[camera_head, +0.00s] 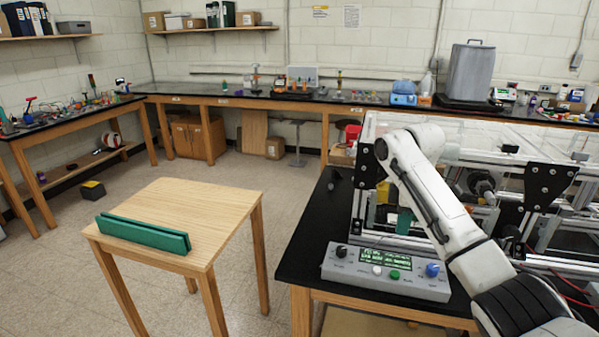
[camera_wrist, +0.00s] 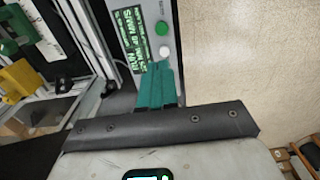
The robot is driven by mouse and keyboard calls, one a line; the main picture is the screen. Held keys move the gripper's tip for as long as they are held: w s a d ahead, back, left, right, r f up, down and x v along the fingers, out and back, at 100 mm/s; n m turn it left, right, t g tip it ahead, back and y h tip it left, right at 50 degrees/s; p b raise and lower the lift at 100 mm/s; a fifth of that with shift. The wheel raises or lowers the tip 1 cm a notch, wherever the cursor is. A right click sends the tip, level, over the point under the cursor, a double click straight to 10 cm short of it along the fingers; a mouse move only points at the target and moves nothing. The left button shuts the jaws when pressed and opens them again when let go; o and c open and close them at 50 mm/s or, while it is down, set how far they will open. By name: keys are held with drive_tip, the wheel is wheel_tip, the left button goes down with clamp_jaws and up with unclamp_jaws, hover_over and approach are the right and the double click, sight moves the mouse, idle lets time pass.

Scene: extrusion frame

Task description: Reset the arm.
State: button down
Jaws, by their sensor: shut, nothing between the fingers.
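My white arm (camera_head: 435,190) with black bands reaches in from the lower right in the head view. It bends over the control box (camera_head: 385,272) and the front of the extrusion frame (camera_head: 480,165). In the wrist view my gripper (camera_wrist: 160,68) shows as two teal fingers pressed together, with nothing between them. The fingers overlap the edge of the control box (camera_wrist: 150,30) in that view; I cannot tell how far apart they are in depth. In the head view a small teal part shows beside the arm, and the rest of the gripper is largely hidden.
The frame and control box stand on a black-topped table (camera_head: 310,235). A small wooden table (camera_head: 190,205) at left carries a long teal bar (camera_head: 143,234). Open floor lies between the tables. Cluttered benches (camera_head: 290,100) line the walls.

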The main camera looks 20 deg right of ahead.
drive_tip(key=s+a+f+m+y, duration=0.1)
drive_tip(key=s+a+f, duration=0.2)
drive_tip(key=a+f, duration=0.45)
drive_tip(key=s+a+f+m+y, duration=0.1)
drive_tip(key=s+a+f+m, duration=0.1)
drive_tip(key=s+a+f, duration=0.4)
drive_tip(key=s+a+f+m+t, duration=0.1)
drive_tip(key=s+a+f+m, duration=0.2)
drive_tip(key=s+a+f, duration=0.5)
drive_tip(key=s+d+f+m+h, duration=0.1)
drive_tip(key=s+d+m, duration=0.2)
drive_tip(key=s, duration=0.9)
drive_tip(key=s+d+f+m+h, duration=0.1)
drive_tip(key=s+d+f+m, duration=0.1)
drive_tip(key=s, duration=1)
drive_tip(key=shift+s+d+m, duration=0.25)
drive_tip(key=shift+d+m, duration=0.25)
drive_tip(key=shift+d, duration=0.3)
